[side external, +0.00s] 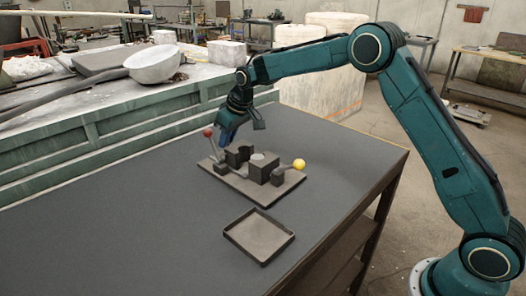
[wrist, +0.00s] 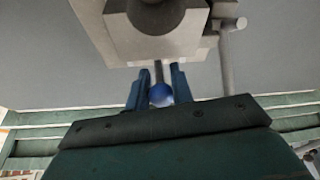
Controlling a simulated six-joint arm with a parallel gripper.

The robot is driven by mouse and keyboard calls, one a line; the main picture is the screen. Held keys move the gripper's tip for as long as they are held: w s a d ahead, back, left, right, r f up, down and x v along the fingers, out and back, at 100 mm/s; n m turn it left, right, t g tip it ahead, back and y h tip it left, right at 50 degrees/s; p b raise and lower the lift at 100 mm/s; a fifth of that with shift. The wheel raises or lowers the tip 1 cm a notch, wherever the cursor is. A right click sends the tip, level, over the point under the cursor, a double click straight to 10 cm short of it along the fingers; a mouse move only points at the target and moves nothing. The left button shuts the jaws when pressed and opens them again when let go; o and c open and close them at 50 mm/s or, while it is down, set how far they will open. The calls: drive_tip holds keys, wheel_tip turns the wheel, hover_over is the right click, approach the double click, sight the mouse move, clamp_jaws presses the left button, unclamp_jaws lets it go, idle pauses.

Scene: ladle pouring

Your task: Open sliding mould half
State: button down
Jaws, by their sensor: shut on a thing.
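My gripper (wrist: 161,92) has its blue fingers shut on a blue ball knob (wrist: 160,97). A short rod (wrist: 158,70) joins the knob to the sliding mould half (wrist: 125,40). In the side view my gripper (side external: 229,134) is low at the back left of the mould. The dark sliding half (side external: 235,156) has a rounded cavity in it and stands apart from the other mould block (side external: 263,172). A pale round piece (side external: 257,156) shows at the top of that block. The knob is hidden in the side view.
A red-knobbed lever (side external: 209,133) stands at the left end of the base plate (side external: 262,195). A yellow knob (side external: 299,164) sticks out at the right. An empty shallow tray (side external: 258,236) lies in front. The tabletop (side external: 130,220) at left is clear.

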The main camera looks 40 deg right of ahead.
drive_tip(key=shift+w+r, duration=0.15)
drive_tip(key=shift+w, duration=1.65)
drive_tip(key=c, duration=1.3)
unclamp_jaws()
drive_tip(key=v, duration=1.3)
drive_tip(key=shift+s+r, duration=0.25)
